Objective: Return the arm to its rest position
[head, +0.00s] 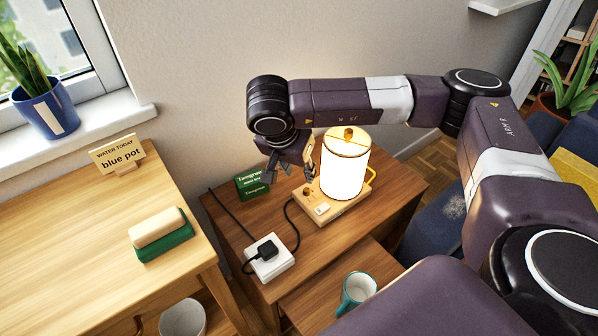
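My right arm (345,100) reaches in from the right and across the back of a small wooden side table (235,225). My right gripper (289,174) points down at the left of a lit lamp (345,165), above the back of the lamp's wooden base. Its dark fingers look spread apart, with nothing seen between them. The lamp's base (320,212) carries a small knob (306,191) and a white switch (322,209). I cannot tell whether the fingers touch the lamp. My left gripper is not in view.
A green box (251,184) stands close left of the gripper. A white power socket (269,258) with a black plug and cables lies in front. A mug (357,291) stands on a lower surface. The desk at left holds a sign (118,154) and a green-based block (161,236).

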